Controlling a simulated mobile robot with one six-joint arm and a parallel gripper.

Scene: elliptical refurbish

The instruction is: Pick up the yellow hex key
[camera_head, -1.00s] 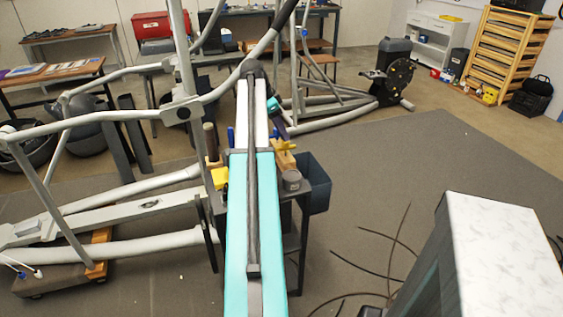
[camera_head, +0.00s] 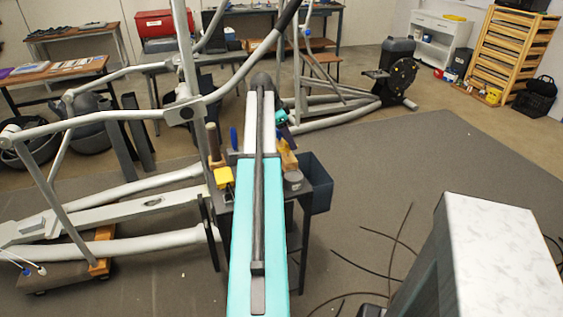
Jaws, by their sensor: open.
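I cannot clearly make out the yellow hex key now. My turquoise and white arm blocks the middle of the small dark workbench (camera_head: 318,184). A tan wooden block (camera_head: 288,161) shows on the bench just right of my arm. My gripper (camera_head: 289,139), small and dark below a teal wrist band, points down at this block, close above it or in front of it. Its fingers are too small to see in detail, and I see nothing held. A yellow object (camera_head: 223,176) sits at the bench's left side, apart from my gripper; its shape is blocky.
A dark grey round container (camera_head: 293,180) stands beside the wooden block. A blue-grey bin (camera_head: 315,185) hangs at the bench's right side. The grey elliptical machine (camera_head: 110,205) fills the left. A marble-topped cabinet (camera_head: 500,250) stands front right.

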